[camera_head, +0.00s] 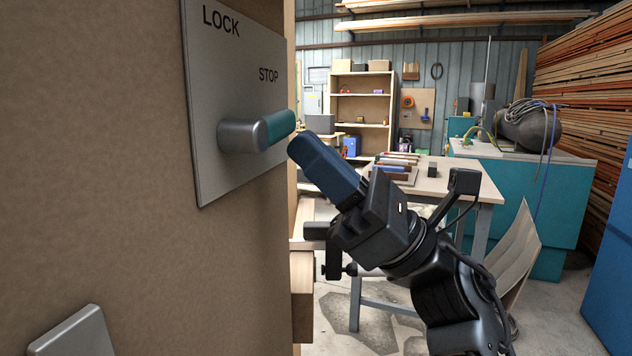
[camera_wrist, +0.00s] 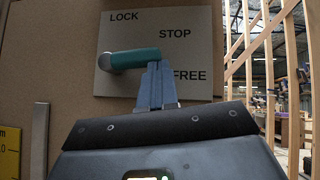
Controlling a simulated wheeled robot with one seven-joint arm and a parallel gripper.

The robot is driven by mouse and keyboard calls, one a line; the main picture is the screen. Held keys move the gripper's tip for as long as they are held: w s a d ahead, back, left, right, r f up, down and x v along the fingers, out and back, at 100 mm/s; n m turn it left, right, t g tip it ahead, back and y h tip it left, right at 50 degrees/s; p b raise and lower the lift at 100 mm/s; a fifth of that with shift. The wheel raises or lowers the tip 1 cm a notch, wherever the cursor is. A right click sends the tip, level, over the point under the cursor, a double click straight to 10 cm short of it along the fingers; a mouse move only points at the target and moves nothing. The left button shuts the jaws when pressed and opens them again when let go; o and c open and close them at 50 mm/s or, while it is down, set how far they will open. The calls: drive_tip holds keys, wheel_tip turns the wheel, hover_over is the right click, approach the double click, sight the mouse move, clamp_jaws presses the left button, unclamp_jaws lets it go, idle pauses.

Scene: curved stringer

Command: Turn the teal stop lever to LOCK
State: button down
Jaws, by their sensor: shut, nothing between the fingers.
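The stop lever has a grey hub and a teal grip (camera_head: 275,129), and it sits on a grey label plate (camera_head: 215,60). In the wrist view the teal grip (camera_wrist: 146,58) points right, between the words STOP and FREE, with LOCK at the upper left. My gripper (camera_head: 297,146) is shut and empty, its blue fingers together. The fingertips are just below the free end of the grip, and in the wrist view my gripper (camera_wrist: 153,66) overlaps the grip's lower right edge. I cannot tell whether they touch.
The plate is fixed to a brown panel (camera_head: 110,180) filling the left side. A grey metal piece (camera_head: 75,335) sticks out low on the panel. A workbench (camera_head: 425,180) and a teal cabinet (camera_head: 530,205) stand behind. Open room lies right of the panel edge.

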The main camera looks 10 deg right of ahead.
drive_tip(key=n+g+b, duration=0.4)
drive_tip(key=shift+w+d+r+n+b, duration=0.15)
drive_tip(key=shift+w+r+n+b, duration=0.05)
drive_tip(key=shift+n+b, duration=0.2)
drive_tip(key=n+g+b, duration=0.1)
drive_tip(key=r+n+g+b, duration=0.1)
drive_tip(key=n+g+b, duration=0.1)
drive_tip(key=shift+w, duration=0.1)
drive_tip(key=s+a+r+n+g+h+b, duration=0.1)
drive_tip(key=r+n+g+h+b, duration=0.2)
drive_tip(key=n, duration=0.4)
drive_tip(key=s+r+n+g+h+b, duration=0.2)
drive_tip(key=r+n+g+h+b, duration=0.1)
drive_tip(key=r+n+h, duration=0.2)
drive_tip(key=shift+s+a+r+n+h+b, duration=0.2)
drive_tip(key=shift+s+a+n+h+b, duration=0.3)
drive_tip(key=shift+n, duration=0.9)
drive_tip(key=shift+w+d, duration=0.1)
drive_tip(key=shift+w, duration=0.1)
